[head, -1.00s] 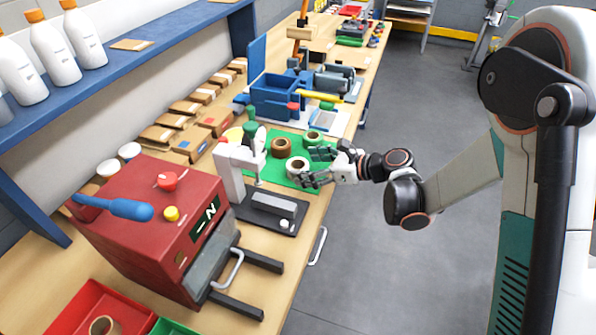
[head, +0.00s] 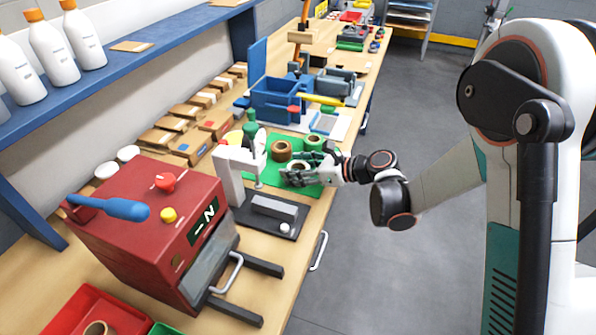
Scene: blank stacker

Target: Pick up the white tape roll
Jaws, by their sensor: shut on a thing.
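The white tape roll (head: 298,166) sits on the green mat (head: 254,178) on the workbench, partly hidden by my fingers. My gripper (head: 290,168) reaches in from the right, with fingers on the far and near sides of the roll, and is shut on it. I cannot tell whether the roll is clear of the mat. A brown tape roll (head: 281,148) lies just behind it, and a green roll (head: 313,142) lies farther back to the right, close to my gripper.
A white press (head: 232,165) with a green knob stands left of the mat. A black base with a grey block (head: 272,208) lies in front. A large red machine (head: 160,220) fills the near left. Blue bins (head: 278,100) stand behind. Floor at right is clear.

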